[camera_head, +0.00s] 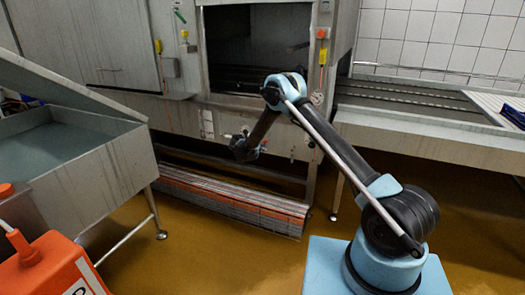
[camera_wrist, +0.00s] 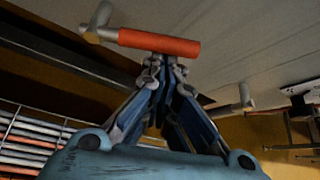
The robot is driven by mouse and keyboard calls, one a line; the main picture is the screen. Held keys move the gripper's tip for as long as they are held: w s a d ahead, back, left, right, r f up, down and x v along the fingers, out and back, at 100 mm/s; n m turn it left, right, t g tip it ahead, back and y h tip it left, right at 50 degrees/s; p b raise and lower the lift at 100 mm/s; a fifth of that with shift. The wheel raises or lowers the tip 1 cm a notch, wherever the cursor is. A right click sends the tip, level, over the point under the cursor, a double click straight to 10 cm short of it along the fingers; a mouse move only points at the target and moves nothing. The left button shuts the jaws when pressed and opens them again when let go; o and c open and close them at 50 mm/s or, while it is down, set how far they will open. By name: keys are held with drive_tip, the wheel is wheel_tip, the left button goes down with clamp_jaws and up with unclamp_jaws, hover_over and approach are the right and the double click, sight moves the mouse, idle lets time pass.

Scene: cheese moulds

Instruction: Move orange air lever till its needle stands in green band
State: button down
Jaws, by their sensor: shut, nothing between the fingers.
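The orange lever (camera_wrist: 158,43) lies across the upper middle of the wrist view, with a pale metal fitting (camera_wrist: 100,20) at its left end. My gripper (camera_wrist: 165,66) is shut and empty, its fingertips right under the lever's middle. They look close to it or touching; I cannot tell which. In the head view my gripper (camera_head: 240,152) is low at the front of the steel machine, and the lever is too small there to make out surely. A small round dial (camera_head: 316,98) shows beside my arm's elbow. Its needle and any green band are too small to read.
A second metal fitting (camera_wrist: 240,100) sticks out right of my gripper in the wrist view. Stacked orange and grey slats (camera_head: 230,200) lie under the machine. A steel basin (camera_head: 70,140) stands left, a conveyor (camera_head: 420,98) right.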

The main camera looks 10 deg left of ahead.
wheel_tip(320, 180, down, 4)
drive_tip(key=s+d, duration=0.1)
drive_tip(key=d, duration=0.1)
drive_tip(key=v, duration=1)
drive_tip(key=w+d+f, duration=0.1)
drive_tip(key=w, duration=0.8)
drive_tip(key=shift+d+h, duration=0.3)
drive_tip(key=shift+f, duration=0.1)
drive_tip(key=shift+w+a+r, duration=0.15)
drive_tip(key=shift+a+r, duration=0.1)
drive_tip(key=shift+r, duration=0.3)
drive_tip(key=shift+f, duration=0.1)
